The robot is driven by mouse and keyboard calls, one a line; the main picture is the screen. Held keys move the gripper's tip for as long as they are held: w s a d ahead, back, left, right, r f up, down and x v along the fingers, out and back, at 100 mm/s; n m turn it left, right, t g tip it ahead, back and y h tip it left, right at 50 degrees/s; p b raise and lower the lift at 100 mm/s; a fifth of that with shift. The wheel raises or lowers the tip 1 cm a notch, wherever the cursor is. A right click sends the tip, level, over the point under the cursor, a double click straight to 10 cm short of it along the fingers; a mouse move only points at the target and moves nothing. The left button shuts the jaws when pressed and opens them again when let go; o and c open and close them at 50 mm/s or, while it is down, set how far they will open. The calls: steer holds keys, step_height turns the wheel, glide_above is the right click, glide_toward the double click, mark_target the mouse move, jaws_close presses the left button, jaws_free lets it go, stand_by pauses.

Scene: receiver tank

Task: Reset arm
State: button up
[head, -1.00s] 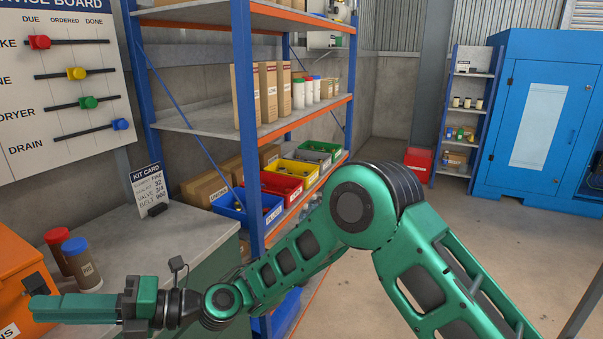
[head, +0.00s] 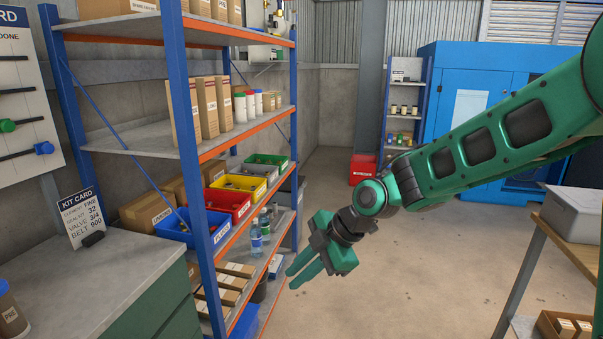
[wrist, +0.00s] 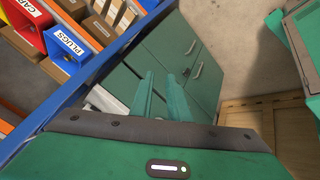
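My green arm (head: 480,150) reaches in from the right of the head view and bends down at a dark joint. My gripper (head: 304,267) hangs over the open floor just right of the blue and orange shelf rack, its fingers pointing down and to the left. In the wrist view the two green fingers (wrist: 161,97) stand apart with a narrow gap between them. Nothing is held in them. Behind them the wrist view shows a green drawer cabinet (wrist: 195,55).
The shelf rack (head: 180,130) holds a blue plugs bin (head: 200,236), other coloured bins, bottles and boxes. A grey counter (head: 90,260) with a kit card (head: 82,218) is at left. A grey case (head: 578,212) sits on a bench at right. The middle floor is clear.

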steer(key=s+d+r+m+t+h, duration=0.1)
steer(key=s+d+m+h, duration=0.2)
steer(key=d+m, duration=0.75)
steer(key=s+d+m+h, duration=0.2)
steer(key=s+d+m, duration=0.1)
steer(key=d, duration=1.4)
steer(key=s+d+m+g+h, duration=0.1)
steer(key=s+d+m, duration=0.6)
steer(key=s, duration=0.3)
steer(key=s+d+m+g, duration=0.1)
steer(key=s+d+m, duration=0.6)
steer(key=s+m, duration=0.2)
steer(key=shift+s+d+r+g+h, duration=0.15)
steer(key=shift+s+d+g+h, duration=0.2)
steer(key=shift+s, duration=0.5)
steer(key=shift+a, duration=0.1)
